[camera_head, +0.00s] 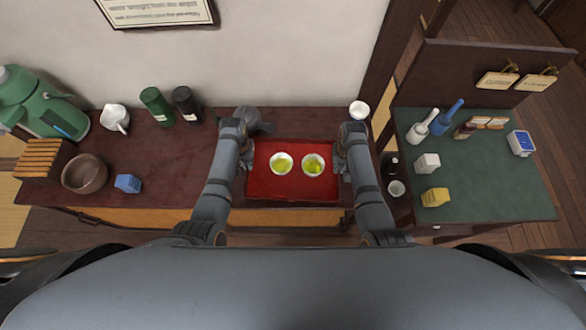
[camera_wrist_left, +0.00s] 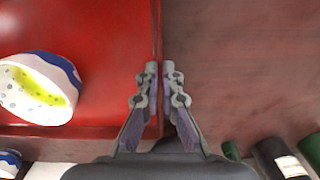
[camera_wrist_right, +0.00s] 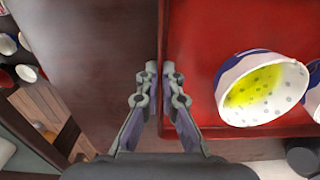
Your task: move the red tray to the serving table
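The red tray (camera_head: 290,190) lies on the long dark wooden counter (camera_head: 165,150). Two white cups of green tea, a left cup (camera_head: 281,164) and a right cup (camera_head: 313,165), stand upright on it. My left gripper (camera_head: 248,158) is at the tray's left edge. In the left wrist view its fingers (camera_wrist_left: 160,72) are closed together on the tray's rim. My right gripper (camera_head: 339,158) is at the right edge. In the right wrist view its fingers (camera_wrist_right: 160,72) are closed on that rim. I cannot tell which surface is the serving table.
A green-topped table (camera_head: 480,180) stands right of the counter, across a narrow gap, with bottles, small boxes and a blue device (camera_head: 520,143). A small white cup (camera_head: 359,109) stands behind my right gripper. A brown bowl (camera_head: 86,174) and blue box (camera_head: 127,183) are left.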

